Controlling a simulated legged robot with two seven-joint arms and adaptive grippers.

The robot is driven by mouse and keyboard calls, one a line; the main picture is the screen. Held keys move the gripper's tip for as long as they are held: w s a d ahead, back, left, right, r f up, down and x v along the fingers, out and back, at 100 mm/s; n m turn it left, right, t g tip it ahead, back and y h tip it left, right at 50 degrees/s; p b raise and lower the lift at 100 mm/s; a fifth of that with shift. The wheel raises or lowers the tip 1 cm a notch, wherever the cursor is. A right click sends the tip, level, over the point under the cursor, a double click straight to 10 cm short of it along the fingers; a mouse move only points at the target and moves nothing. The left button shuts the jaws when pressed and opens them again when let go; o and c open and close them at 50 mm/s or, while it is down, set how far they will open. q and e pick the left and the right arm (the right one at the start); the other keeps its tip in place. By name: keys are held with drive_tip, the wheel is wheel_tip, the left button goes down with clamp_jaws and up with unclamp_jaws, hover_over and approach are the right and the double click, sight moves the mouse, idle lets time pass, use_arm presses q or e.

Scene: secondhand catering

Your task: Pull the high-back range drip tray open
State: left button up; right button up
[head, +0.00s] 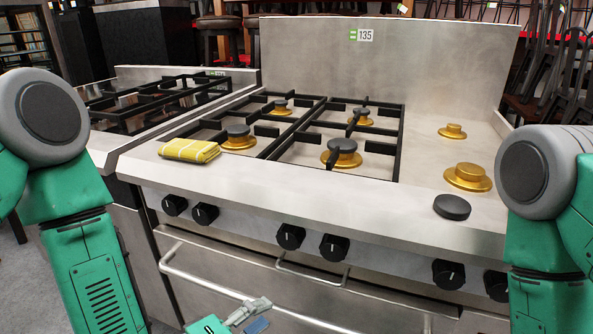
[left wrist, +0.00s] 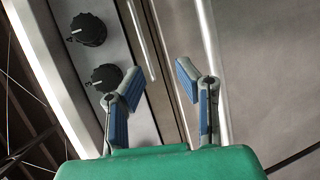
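The high-back range (head: 400,215) stands in front of me, tagged 135 on its tall back panel. Its drip tray (head: 235,254) is a thin steel front under the knob row and looks shut. The tray's small bar handle (head: 312,272) sits at its middle. My left gripper (head: 243,316) is low in front of the range, below and left of that handle, near the oven bar. In the left wrist view its blue-padded fingers (left wrist: 155,90) are apart with nothing between them, in front of the range front. My right arm shows at the right edge, its gripper out of view.
The long oven door handle (head: 215,287) runs just below the tray. Black knobs (head: 334,247) stick out above it. A yellow cloth (head: 189,150) and a loose black burner cap (head: 452,207) lie on the top. Another cooktop (head: 150,105) stands at the left.

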use_arm(q)
drive_tip(key=s+a+f+m+g+y+p, duration=0.2)
drive_tip(key=s+a+f+m+g+y, duration=0.4)
drive_tip(key=s+a, duration=0.4)
drive_tip(key=s+a+f+m+g+y+p, duration=0.2)
drive_tip(key=s+a+f+m+g+y, duration=0.25)
drive_tip(key=s+a+f, duration=0.5)
drive_tip(key=n+t+h+b, duration=0.4)
drive_tip(key=n+t+h, duration=0.7)
approach(309, 276)
drive_tip(key=b+x, duration=0.1)
drive_tip(key=x, duration=0.2)
drive_tip(key=b+x, duration=0.1)
drive_tip(key=x, duration=0.3)
drive_tip(key=b+x, duration=0.1)
drive_tip(key=x, duration=0.2)
drive_tip(key=shift+w+f, duration=0.2)
drive_tip(key=shift+f, duration=0.1)
